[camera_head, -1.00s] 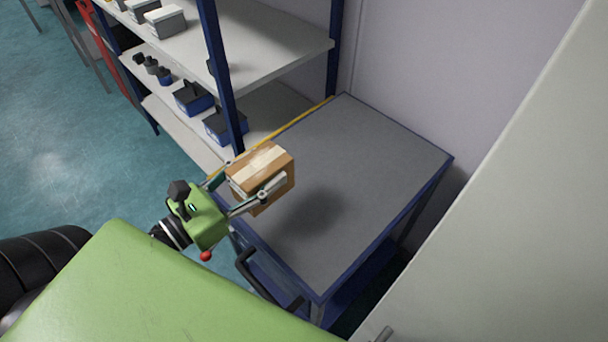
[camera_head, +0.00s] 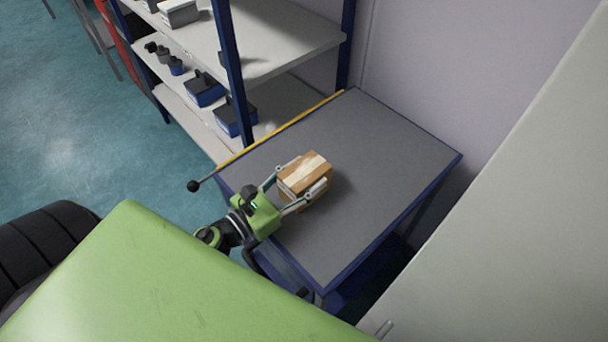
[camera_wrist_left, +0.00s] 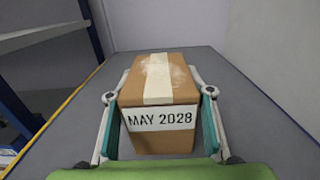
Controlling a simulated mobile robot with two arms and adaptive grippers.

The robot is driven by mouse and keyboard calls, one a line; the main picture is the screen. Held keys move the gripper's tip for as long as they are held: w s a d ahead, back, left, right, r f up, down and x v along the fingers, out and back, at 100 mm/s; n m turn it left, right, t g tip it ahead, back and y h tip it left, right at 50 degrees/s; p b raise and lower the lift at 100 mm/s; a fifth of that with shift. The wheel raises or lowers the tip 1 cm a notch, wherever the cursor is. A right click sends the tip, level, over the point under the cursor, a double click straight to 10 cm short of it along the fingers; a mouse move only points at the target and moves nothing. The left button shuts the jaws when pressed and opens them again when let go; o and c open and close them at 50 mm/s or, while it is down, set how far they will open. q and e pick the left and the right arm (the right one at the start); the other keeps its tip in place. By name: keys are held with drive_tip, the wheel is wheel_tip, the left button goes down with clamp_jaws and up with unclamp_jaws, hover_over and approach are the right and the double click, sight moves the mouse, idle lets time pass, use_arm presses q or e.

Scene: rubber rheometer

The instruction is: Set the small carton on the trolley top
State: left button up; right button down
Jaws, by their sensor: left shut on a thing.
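The small carton (camera_head: 306,174) is a brown box with a pale tape strip on top. In the left wrist view the carton (camera_wrist_left: 158,88) shows a white label reading "MAY 2028" on its near face. My left gripper (camera_head: 298,186) is shut on the carton, one finger along each side. In the left wrist view the fingers of my left gripper (camera_wrist_left: 160,118) flank it. The carton is upright over the grey trolley top (camera_head: 370,150), left of its middle; whether it touches the surface I cannot tell. My right gripper is not in view.
Blue-posted shelving (camera_head: 280,40) with grey and blue boxes stands behind and left of the trolley. A yellow strip (camera_head: 290,124) runs along the trolley's edge there. A pale wall and a large pale panel (camera_head: 510,230) bound the right. The trolley top right of the carton is bare.

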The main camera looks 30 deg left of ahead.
use_arm(q)
drive_tip(key=shift+f+b, duration=0.15)
drive_tip(key=shift+b, duration=0.15)
drive_tip(key=o, duration=1.4)
drive_tip(key=shift+o, duration=0.2)
drive_tip(key=shift+r+p, duration=0.3)
drive_tip(key=shift+p, duration=0.1)
drive_tip(key=b+v, duration=0.1)
drive_tip(key=v, duration=0.2)
drive_tip(key=b+v, duration=0.1)
drive_tip(key=v, duration=0.3)
drive_tip(key=b+v, duration=0.2)
drive_tip(key=v, duration=0.1)
drive_tip(key=shift+s+a+f, duration=0.15)
drive_tip(key=shift+s+f, duration=0.1)
drive_tip(key=shift+s, duration=0.1)
drive_tip(key=shift+s+a+r, duration=0.15)
drive_tip(key=shift+s+a, duration=0.05)
drive_tip(key=shift+s, duration=0.45)
